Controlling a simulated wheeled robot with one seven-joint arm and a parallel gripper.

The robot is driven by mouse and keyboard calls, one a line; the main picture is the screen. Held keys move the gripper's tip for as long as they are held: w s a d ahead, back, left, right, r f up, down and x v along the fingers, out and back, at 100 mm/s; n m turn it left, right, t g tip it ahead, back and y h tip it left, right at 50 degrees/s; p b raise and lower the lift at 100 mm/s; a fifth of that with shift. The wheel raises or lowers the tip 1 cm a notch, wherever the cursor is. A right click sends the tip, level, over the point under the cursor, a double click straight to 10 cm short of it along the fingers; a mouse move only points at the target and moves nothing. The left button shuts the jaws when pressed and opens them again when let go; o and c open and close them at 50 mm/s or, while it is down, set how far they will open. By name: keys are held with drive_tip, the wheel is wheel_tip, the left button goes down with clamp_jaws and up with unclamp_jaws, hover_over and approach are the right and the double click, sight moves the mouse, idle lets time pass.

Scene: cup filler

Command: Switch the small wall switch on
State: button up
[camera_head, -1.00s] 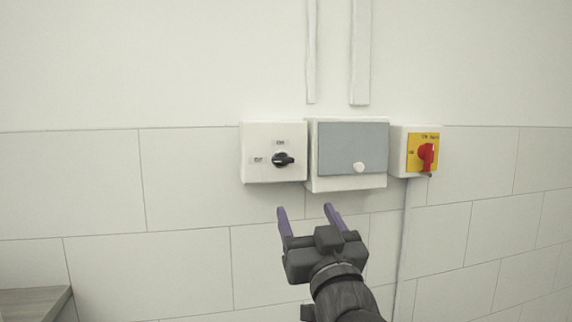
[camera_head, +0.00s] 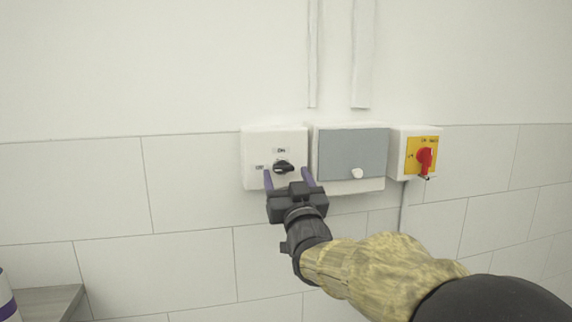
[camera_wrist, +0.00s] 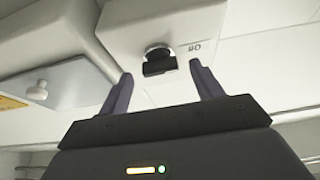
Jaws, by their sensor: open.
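The small wall switch is a black rotary knob (camera_head: 284,167) on a white box (camera_head: 256,150) with an ON label above it and a second label to its left. The knob's handle lies roughly horizontal. My gripper (camera_head: 288,178) is open just in front of and slightly below the knob, its two purple fingers spread to either side. In the upside-down wrist view the knob (camera_wrist: 158,59) shows between the fingertips, with a gap on both sides, and the second label reads OFF. The fingers do not appear to touch the knob.
A grey-covered white box (camera_head: 352,153) with a round white knob is directly right of the switch box. Further right is a yellow plate with a red rotary switch (camera_head: 425,158). A grey worktop (camera_head: 48,300) is at lower left. The tiled wall left of the switch is bare.

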drive_tip(key=shift+w+a+r, duration=0.15)
drive_tip(key=shift+w+r, duration=0.1)
drive_tip(key=shift+w, duration=0.3)
drive_tip(key=c, duration=1)
